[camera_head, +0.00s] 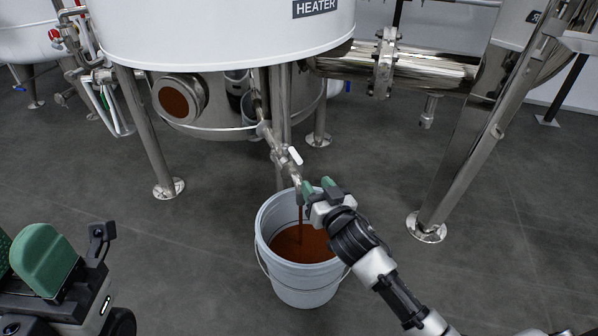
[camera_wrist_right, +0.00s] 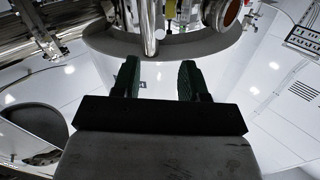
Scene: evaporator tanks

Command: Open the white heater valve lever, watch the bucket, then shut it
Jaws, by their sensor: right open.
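The white valve lever (camera_head: 295,156) sits on the slanted steel drain pipe (camera_head: 273,137) under the white heater tank (camera_head: 220,30). It lies roughly in line with the pipe. A thin brown stream (camera_head: 300,216) falls from the pipe's end into the white bucket (camera_head: 262,222), where brown liquid (camera_head: 290,246) covers the inside. My right gripper (camera_head: 318,187) is open, just below the lever and over the bucket's back rim. Its spread, empty fingers also show in the right wrist view (camera_wrist_right: 160,78). My left gripper (camera_head: 72,255) is at the lower left, partly cut off; its opening is unclear.
A steel leg (camera_head: 150,140) stands left of the bucket and a thick slanted one (camera_head: 460,150) to the right. A round sight glass (camera_head: 174,102) shows brown liquid. A horizontal steel pipe (camera_head: 435,72) runs behind. Grey floor is free on both sides of the bucket.

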